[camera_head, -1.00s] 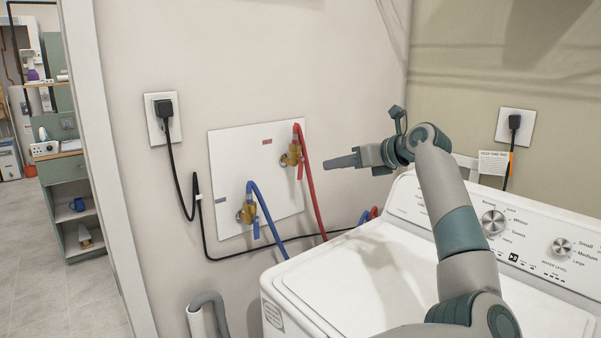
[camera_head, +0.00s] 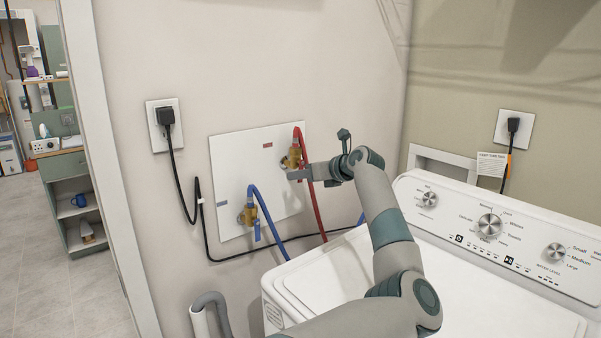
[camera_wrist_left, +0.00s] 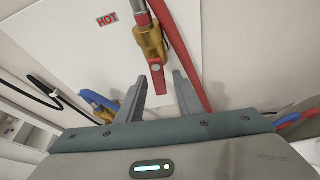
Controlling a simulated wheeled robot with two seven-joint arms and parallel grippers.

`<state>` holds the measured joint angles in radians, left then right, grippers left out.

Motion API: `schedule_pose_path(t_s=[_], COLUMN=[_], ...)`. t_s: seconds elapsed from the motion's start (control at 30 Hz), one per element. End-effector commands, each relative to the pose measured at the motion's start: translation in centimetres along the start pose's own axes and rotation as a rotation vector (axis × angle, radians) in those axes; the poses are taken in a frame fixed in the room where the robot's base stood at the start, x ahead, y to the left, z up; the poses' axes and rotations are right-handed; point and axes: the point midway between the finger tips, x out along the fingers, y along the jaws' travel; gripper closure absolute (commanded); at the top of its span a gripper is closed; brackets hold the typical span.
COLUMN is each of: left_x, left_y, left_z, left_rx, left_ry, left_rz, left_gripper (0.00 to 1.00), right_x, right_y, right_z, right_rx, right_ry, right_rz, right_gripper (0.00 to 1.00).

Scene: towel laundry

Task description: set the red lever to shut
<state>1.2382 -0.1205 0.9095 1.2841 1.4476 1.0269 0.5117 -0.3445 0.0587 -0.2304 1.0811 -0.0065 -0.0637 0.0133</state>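The red lever (camera_wrist_left: 157,78) hangs from the brass hot-water valve (camera_wrist_left: 150,45), under the "HOT" label, in the left wrist view. It points down, in line with the valve body. My left gripper (camera_wrist_left: 160,77) is open, with one finger on each side of the lever's end. I cannot tell whether a finger touches it. In the head view my left gripper (camera_head: 293,174) is at the valve (camera_head: 292,157) and hides most of the lever. My right gripper is not in view.
The red hose (camera_head: 315,205) runs down close beside the gripper. The blue hose (camera_head: 268,215) and cold valve (camera_head: 248,214) are lower left on the white wall plate (camera_head: 232,160). The washing machine (camera_head: 480,292) stands below and right of my arm.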

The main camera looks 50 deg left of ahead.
Motion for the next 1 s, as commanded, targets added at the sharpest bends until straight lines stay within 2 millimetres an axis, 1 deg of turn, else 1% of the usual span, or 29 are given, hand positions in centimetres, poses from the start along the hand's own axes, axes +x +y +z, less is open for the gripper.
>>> schedule_pose_path(t_s=[0.17, 0.47, 0.5, 0.57, 0.6, 1.0], left_x=[0.86, 0.96, 0.96, 0.95, 0.95, 0.95], left_y=[-0.03, -0.03, -0.03, -0.02, -0.02, 0.06], left_z=[-0.01, -0.04, -0.04, -0.04, -0.04, -0.03], left_rx=[0.001, 0.0, 0.0, 0.0, 0.0, 0.025], left_ry=[0.001, 0.0, 0.0, 0.0, 0.0, 0.0], left_rz=[-0.001, -0.001, -0.001, -0.001, -0.001, 0.009], left_gripper=[0.67, 0.67, 0.77, 0.91, 1.0, 1.0], right_x=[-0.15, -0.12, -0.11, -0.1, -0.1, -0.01], right_y=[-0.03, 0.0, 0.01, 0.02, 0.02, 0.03], right_z=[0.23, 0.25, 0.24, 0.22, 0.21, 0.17], right_rx=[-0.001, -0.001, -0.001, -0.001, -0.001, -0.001], right_ry=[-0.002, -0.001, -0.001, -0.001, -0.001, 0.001], right_rz=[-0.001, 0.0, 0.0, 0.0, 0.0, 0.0], right_gripper=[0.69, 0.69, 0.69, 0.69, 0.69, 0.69])
